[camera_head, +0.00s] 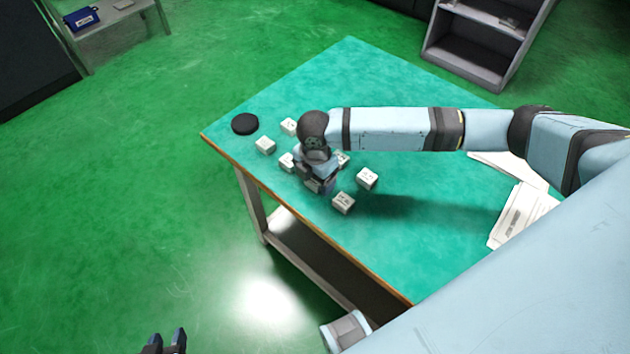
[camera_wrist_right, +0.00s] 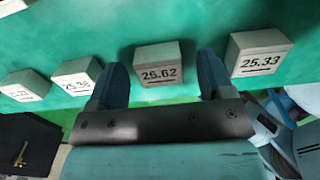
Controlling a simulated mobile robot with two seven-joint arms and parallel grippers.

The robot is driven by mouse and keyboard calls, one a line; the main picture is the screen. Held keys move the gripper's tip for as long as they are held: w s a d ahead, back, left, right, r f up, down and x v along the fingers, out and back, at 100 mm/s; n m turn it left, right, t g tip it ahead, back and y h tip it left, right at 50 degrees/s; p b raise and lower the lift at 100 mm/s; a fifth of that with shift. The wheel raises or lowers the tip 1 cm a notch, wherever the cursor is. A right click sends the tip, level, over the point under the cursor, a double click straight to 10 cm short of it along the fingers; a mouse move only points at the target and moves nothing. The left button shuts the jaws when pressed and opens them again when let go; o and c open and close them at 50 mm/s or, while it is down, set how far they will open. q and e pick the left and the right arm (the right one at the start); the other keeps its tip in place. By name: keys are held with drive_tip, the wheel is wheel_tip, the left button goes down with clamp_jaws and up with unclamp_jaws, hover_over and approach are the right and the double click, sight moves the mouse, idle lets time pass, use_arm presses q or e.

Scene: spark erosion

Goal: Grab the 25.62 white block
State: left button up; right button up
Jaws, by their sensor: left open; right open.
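Several small white blocks with printed numbers sit on the green table. My right gripper (camera_head: 318,186) is low over the middle of the group, and it also shows in the right wrist view (camera_wrist_right: 162,66). Its jaws are open. A block (camera_wrist_right: 158,63) lies in the gap between its two fingers; its label looks like 26.62 or 25.62, and I cannot tell for sure. It seems to be hidden under the gripper in the head view. A block marked 25.33 (camera_wrist_right: 258,54) is right of the fingers. My left gripper (camera_head: 165,341) is open near the bottom left, over the floor.
Another labelled block (camera_wrist_right: 77,78) stands left of the fingers. In the head view, blocks (camera_head: 343,203) and (camera_head: 367,178) stand close beside the gripper. A black disc (camera_head: 245,123) lies near the table's left corner. Papers (camera_head: 522,213) lie at right.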

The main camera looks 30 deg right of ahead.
drive_tip(key=c, duration=1.1)
drive_tip(key=shift+r, duration=0.15)
drive_tip(key=shift+c, duration=0.2)
